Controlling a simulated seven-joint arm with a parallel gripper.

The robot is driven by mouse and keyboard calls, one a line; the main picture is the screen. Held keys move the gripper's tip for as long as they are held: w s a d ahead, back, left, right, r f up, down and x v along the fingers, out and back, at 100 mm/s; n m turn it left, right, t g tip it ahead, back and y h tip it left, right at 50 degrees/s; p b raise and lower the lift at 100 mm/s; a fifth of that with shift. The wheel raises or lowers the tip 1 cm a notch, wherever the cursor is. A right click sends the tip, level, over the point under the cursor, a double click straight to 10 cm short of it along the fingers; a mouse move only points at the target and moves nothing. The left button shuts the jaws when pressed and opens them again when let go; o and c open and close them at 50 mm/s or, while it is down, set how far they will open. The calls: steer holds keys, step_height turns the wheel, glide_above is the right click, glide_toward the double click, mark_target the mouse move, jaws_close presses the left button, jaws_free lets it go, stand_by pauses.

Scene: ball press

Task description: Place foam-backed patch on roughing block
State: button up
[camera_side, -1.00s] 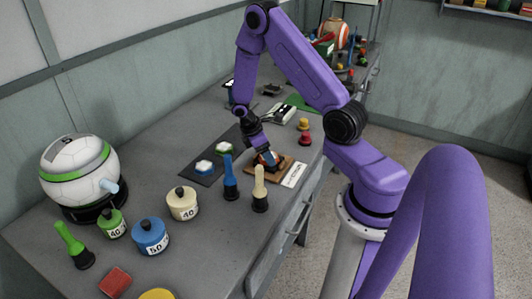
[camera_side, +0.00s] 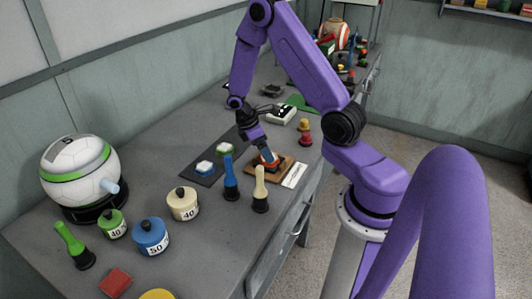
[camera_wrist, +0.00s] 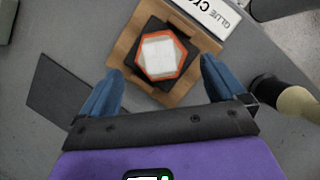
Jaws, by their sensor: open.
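The foam-backed patch (camera_wrist: 158,55) is an orange-rimmed hexagon with a white square face, shown in the wrist view. It lies on the black square roughing block (camera_wrist: 180,82) and looks slightly turned relative to it. The block sits on a wooden board (camera_wrist: 122,57), which also shows in the side view (camera_side: 284,164). My gripper (camera_wrist: 158,80) is open, with its blue fingers apart and nothing held between them. In the side view my gripper (camera_side: 268,157) is just over the board and partly hides the patch.
A dark mat (camera_side: 208,175) beside the board holds a blue-edged patch (camera_side: 204,167) and a green-edged patch (camera_side: 225,149). Blue (camera_side: 230,180) and cream (camera_side: 260,190) handled tools stand in front. A GLUE card (camera_side: 295,175) lies right of the board.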

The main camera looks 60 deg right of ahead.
steer(key=w+a+r+t, duration=0.1)
steer(key=a+r, duration=0.9)
steer(key=r, duration=0.1)
steer(key=s+a+r+n+t+y, duration=0.1)
steer(key=s+a+r+n+t, duration=0.1)
steer(key=s+a+r, duration=0.35)
steer(key=s+a+y, duration=0.1)
steer(key=s+a, duration=0.3)
steer(key=s, duration=0.4)
steer(key=s+a+r+n+y, duration=0.1)
steer(key=s+a, duration=0.3)
steer(key=s, duration=0.4)
steer(key=shift+s+r+n+y, duration=0.15)
steer(key=shift+r+n+y, duration=0.1)
steer(key=shift+n+y, duration=0.05)
steer(key=shift+o, duration=0.3)
steer(key=shift+a, duration=0.1)
